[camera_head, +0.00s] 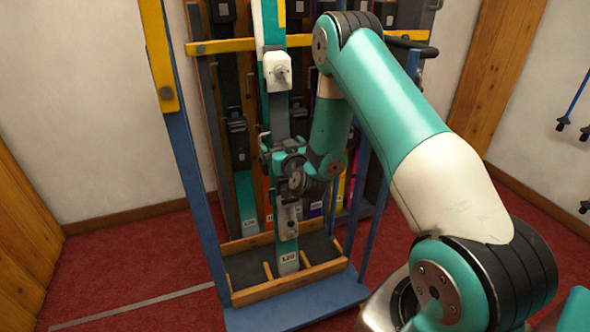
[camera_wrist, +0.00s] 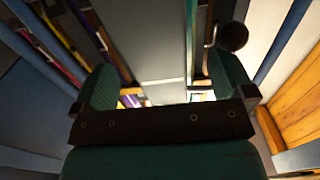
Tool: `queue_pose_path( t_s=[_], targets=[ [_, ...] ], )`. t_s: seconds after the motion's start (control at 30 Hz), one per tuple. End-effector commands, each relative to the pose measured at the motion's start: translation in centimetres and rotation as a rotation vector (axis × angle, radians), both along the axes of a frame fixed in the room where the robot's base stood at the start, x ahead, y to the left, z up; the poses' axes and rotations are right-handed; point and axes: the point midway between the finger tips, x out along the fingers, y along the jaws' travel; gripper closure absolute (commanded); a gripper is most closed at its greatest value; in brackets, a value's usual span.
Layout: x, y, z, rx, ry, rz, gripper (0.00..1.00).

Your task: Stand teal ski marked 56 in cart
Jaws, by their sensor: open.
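A teal ski (camera_head: 289,225) stands upright in the front row of the cart, its lower end in the wooden trough (camera_head: 290,286). It has white binding parts, and the small label near its foot looks like 120; I cannot make out a 56 on it. My gripper (camera_head: 277,160) is open at the ski's middle, between its binding parts. In the wrist view my gripper (camera_wrist: 166,88) has its jaws spread, with a grey surface with a teal edge (camera_wrist: 190,40) showing between and beyond them. I cannot tell whether the jaws touch the ski.
The cart has a blue base (camera_head: 298,312), blue posts (camera_head: 190,165) and a yellow crossbar (camera_head: 228,46). Several other skis stand close behind, including another teal ski (camera_head: 246,200). Ski poles (camera_head: 573,105) hang on the right wall. Red carpet is clear at left.

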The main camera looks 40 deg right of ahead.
Motion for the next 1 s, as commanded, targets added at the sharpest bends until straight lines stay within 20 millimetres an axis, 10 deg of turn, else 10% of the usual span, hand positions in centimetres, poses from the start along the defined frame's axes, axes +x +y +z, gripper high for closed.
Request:
queue_pose_path(
  t_s=[1.0],
  targets=[
    [-4.4, 1.3, -0.1, -0.002, 0.000, 0.000, 0.00]
  ],
)
